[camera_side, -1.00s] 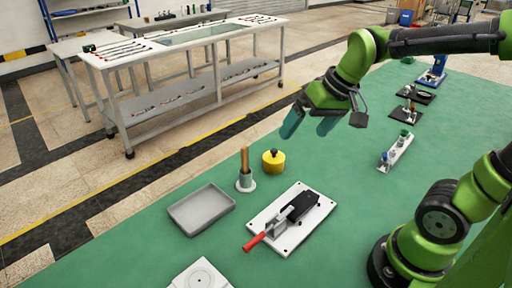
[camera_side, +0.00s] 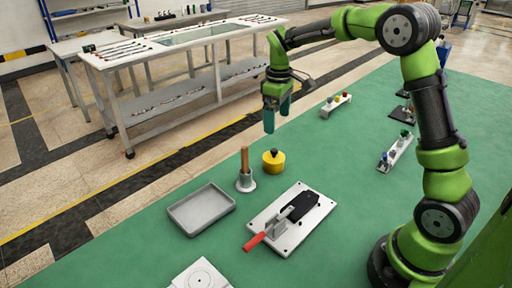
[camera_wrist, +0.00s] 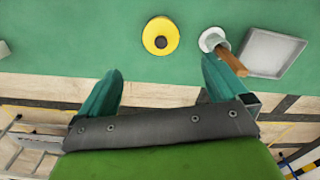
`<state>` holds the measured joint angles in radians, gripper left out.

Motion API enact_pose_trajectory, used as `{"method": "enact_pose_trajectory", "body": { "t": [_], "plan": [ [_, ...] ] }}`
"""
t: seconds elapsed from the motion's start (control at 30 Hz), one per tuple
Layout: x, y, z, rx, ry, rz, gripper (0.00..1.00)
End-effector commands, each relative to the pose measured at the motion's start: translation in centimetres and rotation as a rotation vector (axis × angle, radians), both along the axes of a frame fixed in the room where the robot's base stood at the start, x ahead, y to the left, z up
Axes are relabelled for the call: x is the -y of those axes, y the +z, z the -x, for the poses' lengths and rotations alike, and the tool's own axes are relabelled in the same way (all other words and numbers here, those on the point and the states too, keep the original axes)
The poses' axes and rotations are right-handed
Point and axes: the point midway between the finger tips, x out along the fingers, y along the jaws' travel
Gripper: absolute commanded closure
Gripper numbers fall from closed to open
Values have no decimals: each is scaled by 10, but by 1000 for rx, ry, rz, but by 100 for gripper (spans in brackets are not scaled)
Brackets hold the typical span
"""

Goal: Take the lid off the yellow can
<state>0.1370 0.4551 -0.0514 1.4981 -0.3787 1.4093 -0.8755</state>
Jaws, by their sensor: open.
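The yellow can (camera_side: 273,166) stands upright on the green table, with a yellow top and a dark knob in the middle. In the wrist view the can (camera_wrist: 168,33) shows from above, ahead of the fingers, with its dark knob near the centre of its top. My gripper (camera_side: 277,120) is above the table, just behind and above the can in the side view, fingers pointing down. In the wrist view its two teal fingers (camera_wrist: 160,80) are wide apart with nothing between them. The gripper does not touch the can.
A wooden-handled tool in a grey holder (camera_side: 245,183) stands close left of the can. A grey tray (camera_side: 185,219) lies further left. A white plate (camera_side: 318,228) with a red-handled clamp is in front. A rail with coloured knobs (camera_side: 343,98) lies behind right.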

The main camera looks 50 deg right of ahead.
Motion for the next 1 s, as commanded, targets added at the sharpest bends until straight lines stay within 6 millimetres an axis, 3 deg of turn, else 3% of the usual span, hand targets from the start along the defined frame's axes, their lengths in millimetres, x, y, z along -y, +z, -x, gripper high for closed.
{"method": "enact_pose_trajectory", "body": {
  "t": [0.1,0.3,0.53,0.8,1.0],
  "plan": [
    [0,-28,1,-5,-1,-2,0],
    [0,-61,0,-2,-2,-2,0],
    [-1,-77,-1,1,-1,0,0],
    [-2,-115,-3,-1,-3,-1,0],
    [-2,-122,-3,2,-3,-1,0]
  ]
}}
